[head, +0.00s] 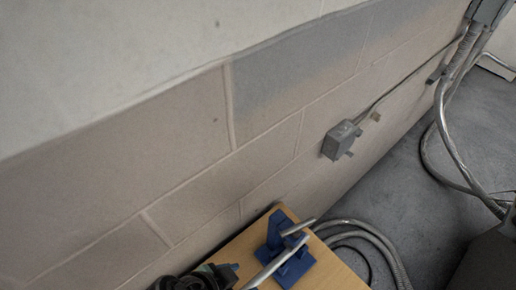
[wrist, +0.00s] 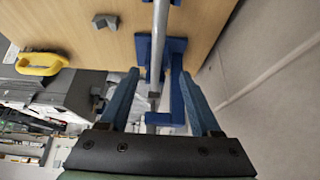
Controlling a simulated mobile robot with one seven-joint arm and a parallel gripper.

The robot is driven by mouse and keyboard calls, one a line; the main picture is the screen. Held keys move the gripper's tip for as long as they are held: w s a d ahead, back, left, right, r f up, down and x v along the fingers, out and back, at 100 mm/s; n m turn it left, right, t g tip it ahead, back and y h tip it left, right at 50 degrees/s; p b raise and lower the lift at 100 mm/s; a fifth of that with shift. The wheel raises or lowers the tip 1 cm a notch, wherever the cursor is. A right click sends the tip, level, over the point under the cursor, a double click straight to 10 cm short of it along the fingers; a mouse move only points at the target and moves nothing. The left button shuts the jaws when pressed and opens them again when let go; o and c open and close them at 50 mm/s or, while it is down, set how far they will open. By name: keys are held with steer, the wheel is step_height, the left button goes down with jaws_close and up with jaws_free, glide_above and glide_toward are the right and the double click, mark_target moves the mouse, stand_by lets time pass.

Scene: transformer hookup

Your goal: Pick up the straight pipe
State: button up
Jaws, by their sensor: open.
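The straight pipe (wrist: 160,38) is a thin grey metal rod lying across a blue stand (wrist: 178,85) on a wooden table. In the head view the pipe (head: 273,266) slants over the blue stand (head: 292,268) near the bottom edge. My gripper (wrist: 161,78) is open, with one blue finger on each side of the pipe's line in the wrist view. The pipe's lower end shows between the fingers, with a visible gap to each. How far the pipe lies from the fingers in depth I cannot tell.
The wooden table (wrist: 105,48) also bears a small grey angled piece (wrist: 105,22) and a yellow handle-like object (wrist: 40,64) at its edge. A block wall (head: 180,120) runs close beside the table. Grey conduit (head: 375,237) curls on the floor behind it.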

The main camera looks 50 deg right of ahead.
mark_target(263, 274)
steer(key=p+x, duration=0.1)
steer(key=x, duration=0.2)
steer(key=p+x, duration=0.1)
steer(key=x, duration=0.2)
steer(key=p+x, duration=0.1)
steer(key=x, duration=0.2)
steer(key=shift+s+d+f, duration=0.15)
steer(key=shift+s+d, duration=0.1)
steer(key=shift+s, duration=0.15)
steer(key=shift+d+f, duration=0.2)
steer(key=shift+f, duration=0.2)
jaws_close()
